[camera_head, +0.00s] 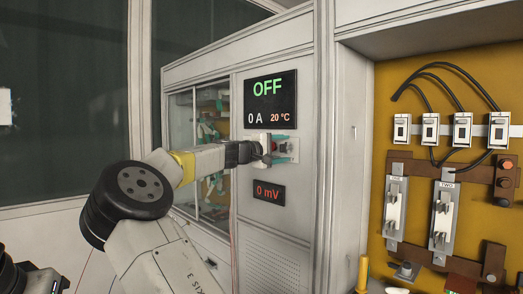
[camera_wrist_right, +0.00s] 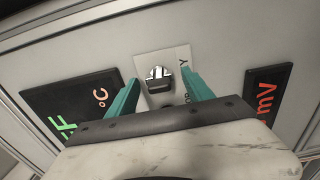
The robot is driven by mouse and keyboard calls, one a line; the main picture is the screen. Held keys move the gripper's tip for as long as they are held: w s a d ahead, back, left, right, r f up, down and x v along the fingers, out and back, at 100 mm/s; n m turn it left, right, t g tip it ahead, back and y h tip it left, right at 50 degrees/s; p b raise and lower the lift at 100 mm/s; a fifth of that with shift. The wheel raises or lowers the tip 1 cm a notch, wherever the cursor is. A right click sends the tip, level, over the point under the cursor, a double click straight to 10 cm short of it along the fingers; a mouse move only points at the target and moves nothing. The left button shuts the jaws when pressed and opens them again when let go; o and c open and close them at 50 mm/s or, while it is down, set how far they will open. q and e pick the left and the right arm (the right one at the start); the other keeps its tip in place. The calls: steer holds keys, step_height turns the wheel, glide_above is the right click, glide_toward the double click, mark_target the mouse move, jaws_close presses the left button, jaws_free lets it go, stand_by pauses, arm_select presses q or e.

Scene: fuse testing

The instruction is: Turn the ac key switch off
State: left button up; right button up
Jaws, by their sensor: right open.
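The ac key switch (camera_wrist_right: 158,74) shows in the right wrist view as a shiny metal knob on a light plate (camera_wrist_right: 180,55) set in the grey cabinet front. In the head view the plate is partly hidden behind my right gripper (camera_head: 283,149), which is in front of it, below the black OFF display (camera_head: 270,98). My right gripper is open. In the wrist view its two teal fingers stand on either side of the switch, with a visible gap to it. The exact depth of the fingers is hard to tell. My left gripper is not in view.
The display reads OFF, 0 A and 20 °C. A smaller display (camera_head: 269,193) below the switch reads 0 mV. A glass-fronted cabinet (camera_head: 213,120) is at left. A yellow panel (camera_head: 430,85) with cables and fuse holders is at right, past the cabinet's edge post.

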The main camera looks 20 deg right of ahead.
steer(key=v, duration=0.7)
steer(key=shift+a, duration=0.3)
steer(key=shift+s, duration=0.1)
